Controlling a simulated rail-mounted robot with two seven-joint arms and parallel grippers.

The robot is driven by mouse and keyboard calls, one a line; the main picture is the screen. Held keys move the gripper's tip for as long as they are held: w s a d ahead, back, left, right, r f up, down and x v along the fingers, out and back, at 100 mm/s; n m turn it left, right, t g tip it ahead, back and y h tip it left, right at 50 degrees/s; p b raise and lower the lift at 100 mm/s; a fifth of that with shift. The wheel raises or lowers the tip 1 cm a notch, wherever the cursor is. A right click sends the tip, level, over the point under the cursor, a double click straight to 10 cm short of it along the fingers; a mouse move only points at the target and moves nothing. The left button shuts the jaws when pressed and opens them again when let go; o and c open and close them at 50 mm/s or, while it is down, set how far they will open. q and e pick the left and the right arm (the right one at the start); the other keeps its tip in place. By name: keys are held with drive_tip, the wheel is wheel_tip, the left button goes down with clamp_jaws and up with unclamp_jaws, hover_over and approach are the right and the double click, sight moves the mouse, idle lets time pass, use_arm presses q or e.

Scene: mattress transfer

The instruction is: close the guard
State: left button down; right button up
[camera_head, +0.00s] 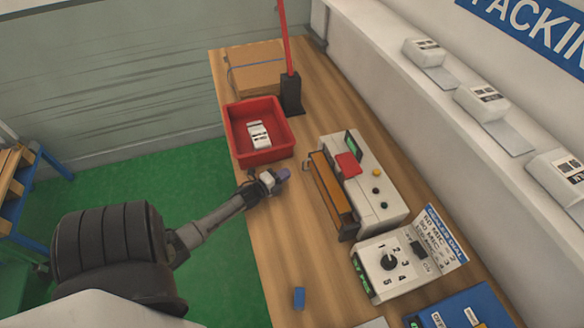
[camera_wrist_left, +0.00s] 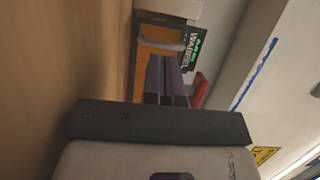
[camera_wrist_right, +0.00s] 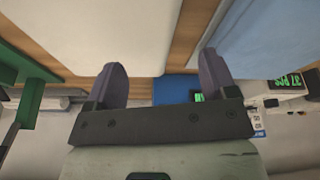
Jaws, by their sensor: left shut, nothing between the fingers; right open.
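The guard (camera_head: 330,186) is an amber panel with a dark frame along the near-left side of a white sealing machine (camera_head: 373,197). It stands out from the machine body. A grey handle (camera_head: 306,166) sits at its far end. In the left wrist view the amber guard (camera_wrist_left: 157,62) and its pale handle lie beyond the fingertips. My left gripper (camera_head: 284,175) is shut and empty, just left of the guard's far end and apart from it. My right gripper (camera_wrist_right: 162,75) is open and empty; it shows only in the right wrist view.
A red bin (camera_head: 280,153) holding white packets stands beyond the left gripper. A dial box (camera_head: 395,262) stands at the machine's near end. A small blue block (camera_head: 299,297) lies on the wooden table (camera_head: 270,235). A cardboard box (camera_head: 256,75) and a red pole (camera_head: 285,40) are at the back.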

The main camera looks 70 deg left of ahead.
use_arm(q)
drive_tip(key=v, duration=0.3)
drive_tip(key=a+v, duration=0.1)
drive_tip(key=v, duration=0.5)
drive_tip(key=shift+s+a, duration=0.15)
drive_tip(key=shift+a, duration=0.1)
use_arm(e)
drive_tip(key=shift+s+a+f, duration=0.1)
drive_tip(key=shift+f, duration=0.05)
